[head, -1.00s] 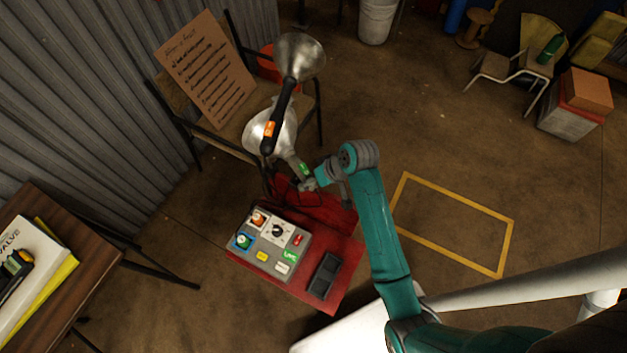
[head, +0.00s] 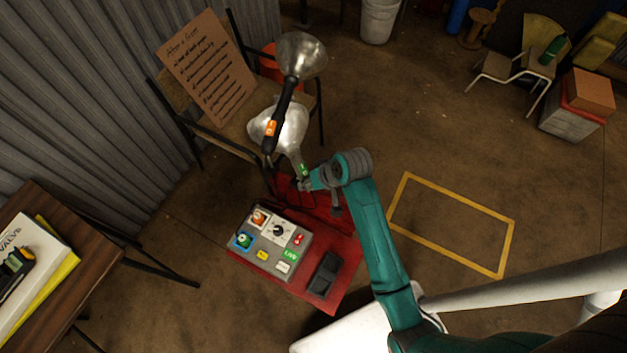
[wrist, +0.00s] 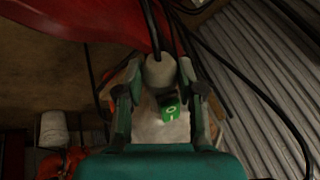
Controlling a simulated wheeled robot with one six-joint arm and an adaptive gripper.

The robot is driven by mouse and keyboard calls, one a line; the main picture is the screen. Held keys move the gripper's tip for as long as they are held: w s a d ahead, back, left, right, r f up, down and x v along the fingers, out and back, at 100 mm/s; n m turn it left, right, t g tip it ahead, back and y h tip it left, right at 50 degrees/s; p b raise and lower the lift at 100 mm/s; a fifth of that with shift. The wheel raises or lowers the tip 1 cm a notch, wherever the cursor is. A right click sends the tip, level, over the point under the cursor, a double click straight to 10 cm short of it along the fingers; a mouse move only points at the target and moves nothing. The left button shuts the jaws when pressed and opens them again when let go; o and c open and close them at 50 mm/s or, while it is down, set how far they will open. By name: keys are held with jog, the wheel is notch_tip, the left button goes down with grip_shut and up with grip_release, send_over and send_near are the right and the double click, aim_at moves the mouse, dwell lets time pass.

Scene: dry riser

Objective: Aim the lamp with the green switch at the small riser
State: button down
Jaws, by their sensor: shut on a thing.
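The lamp with the green switch has a silver shade (head: 290,122) and a grey neck, with the green switch (head: 305,171) near my gripper. Its shade points up and away from the panel, over the chair, partly behind the other lamp. My gripper (head: 306,184) is shut on this lamp's neck. In the wrist view my gripper (wrist: 161,100) has a finger on either side of the grey neck (wrist: 160,72), and the green switch (wrist: 171,113) faces the camera. I cannot make out a small riser in either view.
A second lamp with a black handle, an orange switch (head: 270,128) and a silver shade (head: 301,56) stands very close. A button panel (head: 265,262) sits on a red board (head: 345,270). A chair holds a handwritten cardboard notice (head: 207,68). The yellow-outlined floor area (head: 455,215) is empty.

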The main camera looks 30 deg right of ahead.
jog(key=shift+w+a+m+t+h, duration=0.1)
jog(key=shift+a+m+t+h, duration=0.1)
jog(key=shift+a+m+h, duration=0.6)
jog(key=shift+w+a+m+t+h, duration=0.15)
jog(key=shift+a+m, duration=0.25)
jog(key=shift+m, duration=0.8)
jog(key=shift+s, duration=0.1)
jog(key=c, duration=0.7)
grip_release()
jog(key=v, duration=1.2)
